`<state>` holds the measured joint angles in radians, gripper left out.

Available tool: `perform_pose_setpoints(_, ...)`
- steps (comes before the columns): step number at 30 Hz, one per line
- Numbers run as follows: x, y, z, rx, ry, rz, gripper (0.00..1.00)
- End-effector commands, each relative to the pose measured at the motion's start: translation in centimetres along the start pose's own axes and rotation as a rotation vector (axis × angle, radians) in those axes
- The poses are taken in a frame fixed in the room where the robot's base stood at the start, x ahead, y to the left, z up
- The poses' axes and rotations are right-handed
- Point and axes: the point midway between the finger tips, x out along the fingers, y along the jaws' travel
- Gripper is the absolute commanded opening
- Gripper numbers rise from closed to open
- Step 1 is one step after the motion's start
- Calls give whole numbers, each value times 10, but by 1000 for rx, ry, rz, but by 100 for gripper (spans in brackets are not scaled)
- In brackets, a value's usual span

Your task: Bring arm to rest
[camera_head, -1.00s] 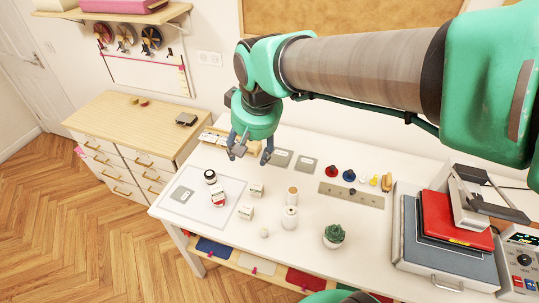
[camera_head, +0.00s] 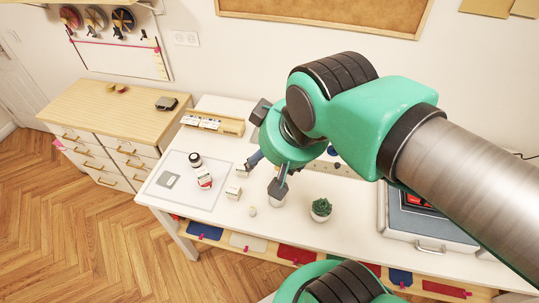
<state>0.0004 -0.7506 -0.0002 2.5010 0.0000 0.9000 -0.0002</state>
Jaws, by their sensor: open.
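My gripper (camera_head: 266,174) is at the end of my green and grey arm, above the middle of the white table (camera_head: 345,235). Its two dark fingers are spread apart and nothing shows between them. My arm reaches in from the right and covers much of the table's right half.
On the table are a small potted cactus (camera_head: 320,209), small white boxes (camera_head: 233,192), a dark-lidded jar (camera_head: 195,160), a red-and-white jar (camera_head: 204,180), a wooden tray (camera_head: 213,122) and a grey case (camera_head: 430,226). A wooden drawer cabinet (camera_head: 115,125) stands left.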

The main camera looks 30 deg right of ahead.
Motion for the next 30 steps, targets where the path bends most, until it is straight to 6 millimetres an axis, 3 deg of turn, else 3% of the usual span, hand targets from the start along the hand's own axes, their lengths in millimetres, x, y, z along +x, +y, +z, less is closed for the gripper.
perform_pose_setpoints(10, 12, 0, 6, 0, 0, 0, 57)
perform_pose_setpoints(24, 75, 0, 40, 0, 0, 0, 57)
perform_pose_setpoints(30, 88, 0, 47, 0, 0, 0, 57)
